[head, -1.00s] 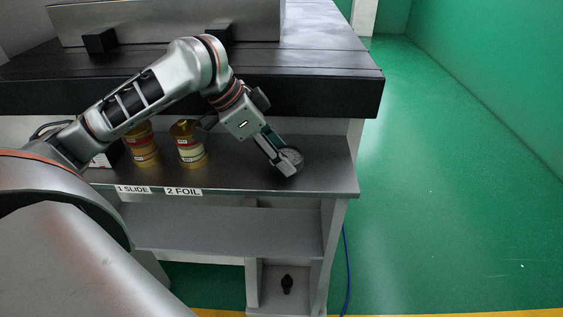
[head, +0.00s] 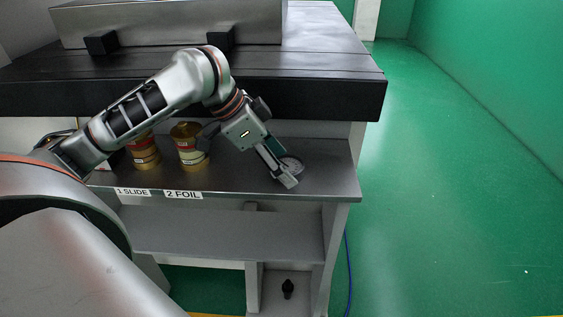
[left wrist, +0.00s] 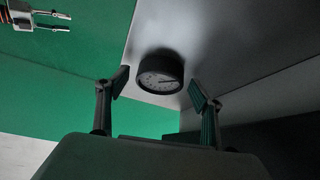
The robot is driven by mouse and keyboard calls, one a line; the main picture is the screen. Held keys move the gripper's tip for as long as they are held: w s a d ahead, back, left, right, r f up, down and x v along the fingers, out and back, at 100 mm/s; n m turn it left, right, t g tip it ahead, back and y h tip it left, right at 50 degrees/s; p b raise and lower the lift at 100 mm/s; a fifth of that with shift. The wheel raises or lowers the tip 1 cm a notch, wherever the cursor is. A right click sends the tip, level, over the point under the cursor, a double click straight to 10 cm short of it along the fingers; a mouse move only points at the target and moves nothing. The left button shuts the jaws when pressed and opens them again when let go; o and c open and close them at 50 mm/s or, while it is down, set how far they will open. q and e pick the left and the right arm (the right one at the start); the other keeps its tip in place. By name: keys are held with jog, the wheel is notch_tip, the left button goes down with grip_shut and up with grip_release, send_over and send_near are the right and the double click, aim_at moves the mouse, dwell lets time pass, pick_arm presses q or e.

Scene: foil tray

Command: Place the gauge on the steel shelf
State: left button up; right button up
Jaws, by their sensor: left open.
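The gauge (left wrist: 160,72) is a round dark-rimmed dial with a pale face and a thin needle. It rests on the steel shelf (head: 240,178), near the shelf's right end. In the head view the gauge (head: 293,162) is partly hidden by the gripper. My left gripper (head: 281,176) is open over the shelf's front right part. In the left wrist view the gauge shows beyond and between the spread fingers of the left gripper (left wrist: 158,96), apart from both. What looks like my right gripper (left wrist: 52,20) is at that view's top left, its two fingers apart and empty.
Two gold tins, one (head: 145,152) behind the "1 SLIDE" label (head: 132,191) and one (head: 189,147) behind the "2 FOIL" label (head: 183,195), stand left of my gripper. The dark worktop (head: 300,88) overhangs the shelf. A lower shelf (head: 225,232) is bare.

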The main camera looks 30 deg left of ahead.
pick_arm(q)
jog(key=p+v, duration=0.3)
jog(key=v, duration=0.9)
jog(key=shift+d, duration=0.1)
